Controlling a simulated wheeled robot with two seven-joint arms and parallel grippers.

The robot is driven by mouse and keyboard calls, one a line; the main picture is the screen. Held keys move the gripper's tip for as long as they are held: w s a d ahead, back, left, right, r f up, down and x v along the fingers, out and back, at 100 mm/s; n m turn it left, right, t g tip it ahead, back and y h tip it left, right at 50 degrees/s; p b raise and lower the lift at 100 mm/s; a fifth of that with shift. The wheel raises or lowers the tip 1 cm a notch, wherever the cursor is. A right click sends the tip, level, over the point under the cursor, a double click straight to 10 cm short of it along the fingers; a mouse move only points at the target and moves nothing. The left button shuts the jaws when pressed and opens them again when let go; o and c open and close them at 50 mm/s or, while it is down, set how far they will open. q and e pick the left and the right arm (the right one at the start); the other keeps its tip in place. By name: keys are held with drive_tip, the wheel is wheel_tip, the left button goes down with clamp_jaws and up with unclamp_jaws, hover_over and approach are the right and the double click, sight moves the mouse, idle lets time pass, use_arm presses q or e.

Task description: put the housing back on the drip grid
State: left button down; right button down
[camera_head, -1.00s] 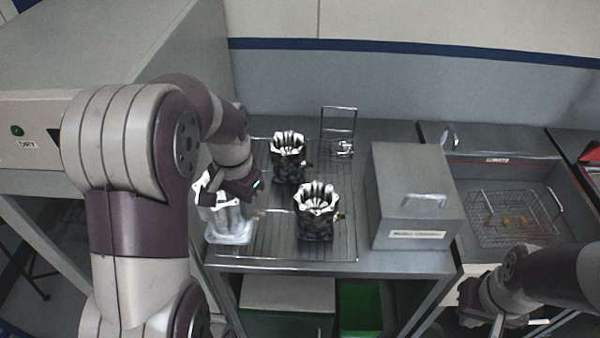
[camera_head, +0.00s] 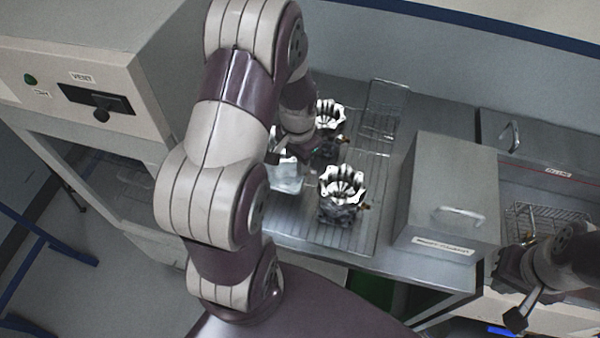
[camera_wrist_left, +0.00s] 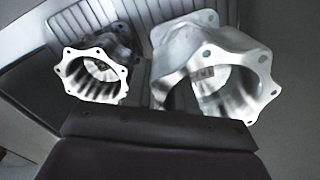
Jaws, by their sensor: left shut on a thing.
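A pale silver housing (camera_head: 288,180) is in my left gripper (camera_head: 283,155), over the left part of the wire drip grid (camera_head: 372,178). The gripper is shut on it; the arm hides part of both. I cannot tell whether the housing touches the grid. In the left wrist view the held housing (camera_wrist_left: 210,55) is large and close, its scalloped flange and open bore facing the camera. Two darker housings stand on the grid, one in front (camera_head: 341,195) and one behind (camera_head: 328,125). My right gripper (camera_head: 515,290) is at the lower right, its jaws unclear.
A grey lidded box (camera_head: 445,200) stands right of the grid. A basin with a wire basket (camera_head: 530,222) is further right. A wire rack (camera_head: 383,110) stands at the back. A large cabinet with a black handle (camera_head: 95,100) is at the left.

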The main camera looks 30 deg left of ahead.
sight(299, 182)
use_arm(q)
drive_tip(key=f, duration=0.3)
drive_tip(key=shift+w, duration=0.4)
drive_tip(key=f, duration=0.1)
drive_tip(key=f+p, duration=0.1)
drive_tip(key=f, duration=0.2)
drive_tip(key=shift+s+f, duration=0.3)
drive_tip(key=shift+f, duration=0.05)
drive_tip(key=shift+w+f, duration=0.15)
drive_tip(key=shift+w, duration=0.05)
drive_tip(key=shift+s, duration=0.2)
drive_tip(key=c, duration=0.9)
unclamp_jaws()
drive_tip(key=shift+s+f, duration=0.1)
drive_tip(key=shift+c, duration=0.2)
use_arm(e)
drive_tip(key=shift+w+r, duration=0.1)
drive_tip(key=shift+r, duration=0.65)
